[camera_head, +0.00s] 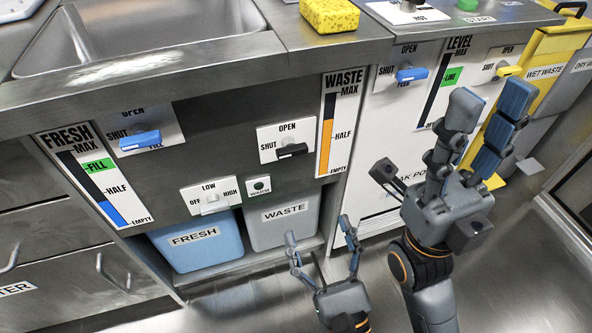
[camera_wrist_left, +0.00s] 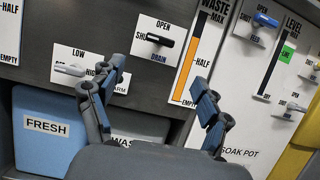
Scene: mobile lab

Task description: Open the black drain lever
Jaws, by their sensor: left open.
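The black drain lever (camera_head: 292,150) sits on a white plate under the stainless counter. Its handle lies roughly level, beside the word SHUT, with OPEN printed above. It also shows in the left wrist view (camera_wrist_left: 160,39), with DRAIN printed below it. My left gripper (camera_head: 320,231) is open and empty, below the lever and apart from it. In the left wrist view, its two fingers (camera_wrist_left: 158,74) are spread, with the lever above the gap between them. My right gripper (camera_head: 490,98) is open, in front of the soak pot panel at the right, with nothing visible in it.
The fresh bin (camera_head: 197,252) and waste bin (camera_head: 283,232) stand beneath. A yellow sponge (camera_head: 329,15) lies on the counter.

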